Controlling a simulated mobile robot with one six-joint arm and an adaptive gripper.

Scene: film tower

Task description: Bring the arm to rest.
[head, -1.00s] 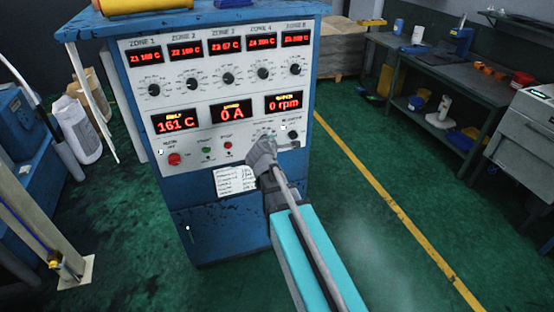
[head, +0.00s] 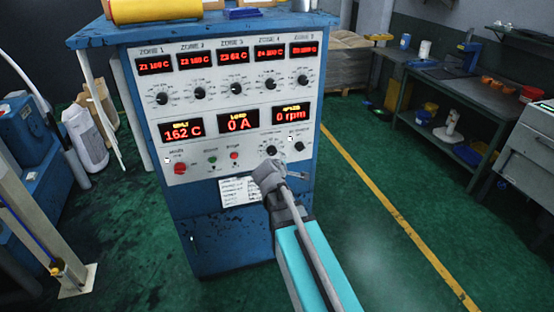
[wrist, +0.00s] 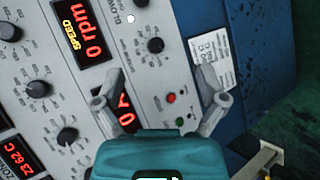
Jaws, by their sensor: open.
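My gripper shows in the head view (head: 288,176) in front of the lower right of the blue control cabinet (head: 230,240), just below the knobs. The wrist view shows its two fingers (wrist: 160,78) spread apart with nothing held between them. My turquoise arm link reaches up from the bottom edge. The white control panel (head: 205,131) stands beyond the gripper. Its displays read 162 C, 0 A and 0 rpm. In the wrist view the panel is turned, with the speed display (wrist: 82,31) at upper left. The gap between fingers and panel is hard to judge.
A paper label (head: 238,191) is on the cabinet front, left of the gripper. A dark workbench (head: 430,80) stands at the right behind a yellow floor line (head: 390,215). A pale post (head: 45,235) stands at lower left. Green floor right of the cabinet is clear.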

